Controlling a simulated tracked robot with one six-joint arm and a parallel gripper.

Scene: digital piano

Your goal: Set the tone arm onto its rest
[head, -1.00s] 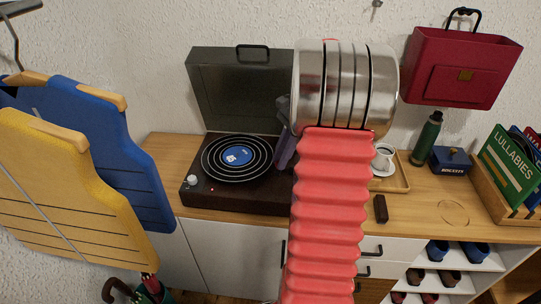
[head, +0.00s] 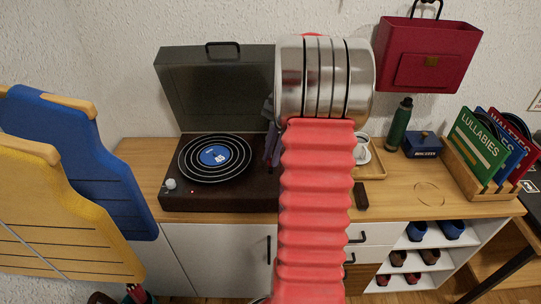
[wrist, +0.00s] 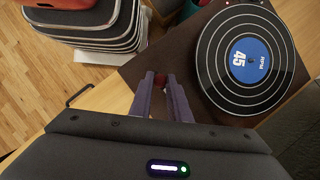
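The record player (head: 225,203) is a dark brown box with its grey lid (head: 215,85) raised. A black record with a blue label (head: 214,155) lies on its platter, also seen in the wrist view (wrist: 249,60). My gripper (head: 268,138) is over the right part of the player, partly hidden by my arm. In the wrist view its two purple fingers (wrist: 160,82) point down beside the record, with a gap between them. A small red piece shows between the tips; I cannot tell whether they touch it. I cannot make out the tone arm or its rest.
Right of my arm are a tray (head: 375,172) with a cup (head: 361,150), a dark block (head: 361,196), a green bottle (head: 398,125), a blue box (head: 422,146) and a record crate (head: 476,183).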

